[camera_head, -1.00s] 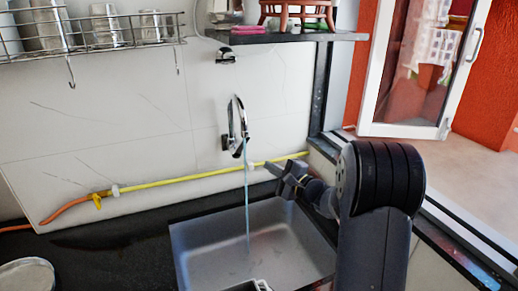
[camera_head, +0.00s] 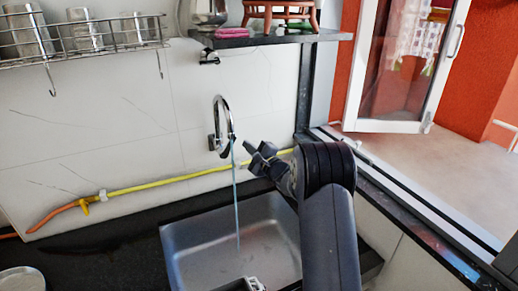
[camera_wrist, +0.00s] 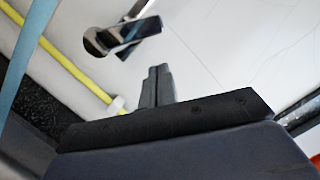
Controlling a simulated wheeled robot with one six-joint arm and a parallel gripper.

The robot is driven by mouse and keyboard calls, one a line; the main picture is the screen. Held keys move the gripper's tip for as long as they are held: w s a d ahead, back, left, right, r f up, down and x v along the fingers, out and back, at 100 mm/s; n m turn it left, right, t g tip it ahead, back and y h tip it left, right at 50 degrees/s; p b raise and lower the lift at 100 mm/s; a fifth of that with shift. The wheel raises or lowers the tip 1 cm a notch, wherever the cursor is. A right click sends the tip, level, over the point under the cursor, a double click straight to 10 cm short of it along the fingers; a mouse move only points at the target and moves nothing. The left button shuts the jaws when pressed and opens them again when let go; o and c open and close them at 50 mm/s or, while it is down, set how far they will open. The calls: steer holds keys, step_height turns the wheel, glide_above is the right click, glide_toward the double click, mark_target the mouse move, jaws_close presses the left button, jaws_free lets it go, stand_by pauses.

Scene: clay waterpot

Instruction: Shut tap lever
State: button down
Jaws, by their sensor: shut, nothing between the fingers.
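The chrome tap (camera_head: 222,118) is fixed to the tiled wall, with a curved spout. A thin blue stream of water (camera_head: 236,195) runs from it into the metal sink (camera_head: 190,250); the stream also crosses the left of the wrist view (camera_wrist: 27,60). In the wrist view, the tap's lever (camera_wrist: 138,31), a flat dark and shiny piece, shows above my fingers. My gripper (camera_head: 262,155) is just right of the tap and the stream, above the sink's back edge. In the wrist view its fingers (camera_wrist: 158,73) are together, empty, and appear apart from the lever.
A yellow hose (camera_head: 160,183) runs along the wall behind the sink. A shelf (camera_head: 265,38) hangs above the tap and a wire rack (camera_head: 90,50) with metal cups is upper left. A window frame (camera_head: 420,205) borders the right. The dark counter left of the sink is mostly clear.

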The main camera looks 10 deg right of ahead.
mark_target(235, 141)
steer(key=shift+s+a+r, duration=0.15)
steer(key=shift+a+r, duration=0.15)
steer(key=shift+a, duration=0.2)
steer(key=shift+s+a+r, duration=0.15)
steer(key=shift+a+r, duration=0.15)
steer(key=shift+a, duration=0.15)
steer(key=shift+a+r+n+b, duration=0.3)
steer(key=shift+n+b, duration=0.6)
steer(key=shift+b, duration=1.2)
steer(key=n+b, duration=0.1)
steer(key=b, duration=0.2)
steer(key=a+r+n+g+b, duration=0.1)
steer(key=n+b, duration=0.1)
steer(key=b, duration=0.1)
steer(key=a+r+n+b, duration=0.1)
steer(key=b, duration=0.2)
steer(key=shift+s+a+n+g, duration=0.2)
steer(key=shift+s+n+g, duration=0.1)
steer(key=shift+n, duration=0.1)
